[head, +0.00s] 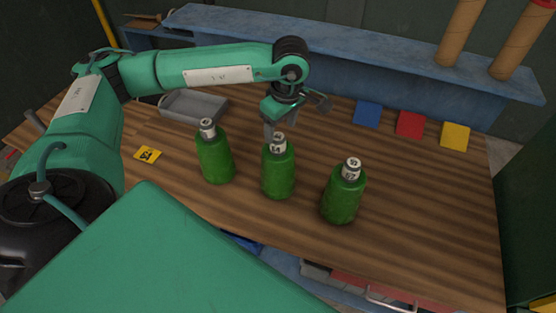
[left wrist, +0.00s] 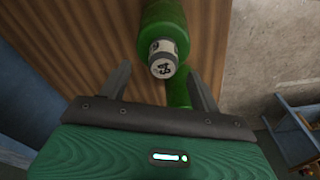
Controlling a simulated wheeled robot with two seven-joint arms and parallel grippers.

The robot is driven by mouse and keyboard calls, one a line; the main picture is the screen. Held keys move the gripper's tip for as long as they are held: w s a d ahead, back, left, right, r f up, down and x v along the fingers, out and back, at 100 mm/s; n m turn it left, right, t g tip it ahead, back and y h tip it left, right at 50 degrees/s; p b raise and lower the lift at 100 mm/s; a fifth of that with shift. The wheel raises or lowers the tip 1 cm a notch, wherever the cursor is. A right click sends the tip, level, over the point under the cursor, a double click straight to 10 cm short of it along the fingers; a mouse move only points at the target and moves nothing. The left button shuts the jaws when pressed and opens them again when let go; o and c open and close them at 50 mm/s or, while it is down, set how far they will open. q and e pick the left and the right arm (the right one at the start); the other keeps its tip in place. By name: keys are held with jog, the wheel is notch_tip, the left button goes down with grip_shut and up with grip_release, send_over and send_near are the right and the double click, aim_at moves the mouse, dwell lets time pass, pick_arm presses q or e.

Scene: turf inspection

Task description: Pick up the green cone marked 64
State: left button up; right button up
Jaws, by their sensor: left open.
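Three green bottle-shaped pieces with pale, numbered caps stand upright in a row on the wooden table. They are the left one (head: 215,158), the middle one (head: 278,172) and the right one (head: 342,200). The middle cap seems to read 64; the left number is too small to read, and the right one looks like 57. My left gripper (head: 293,110) is open and empty, just behind and above the middle piece. In the left wrist view a green piece (left wrist: 163,18) has its numbered cap ahead of and between the open fingers. My right gripper is not in view.
A grey tray (head: 193,107) lies behind the left piece, and a yellow numbered card (head: 148,154) lies to its left. Blue (head: 367,113), red (head: 410,124) and yellow (head: 455,136) squares lie at the back right. A blue shelf (head: 390,68) runs behind.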

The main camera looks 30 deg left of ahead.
aim_at(278, 136)
pick_arm(q)
jog(key=f, duration=0.1)
jog(key=f+p, duration=0.2)
jog(key=f, duration=0.1)
jog(key=shift+s+a, duration=0.25)
jog(key=shift+a, duration=0.1)
jog(key=shift+w+f, duration=0.1)
jog(key=shift+f, duration=0.25)
grip_shut()
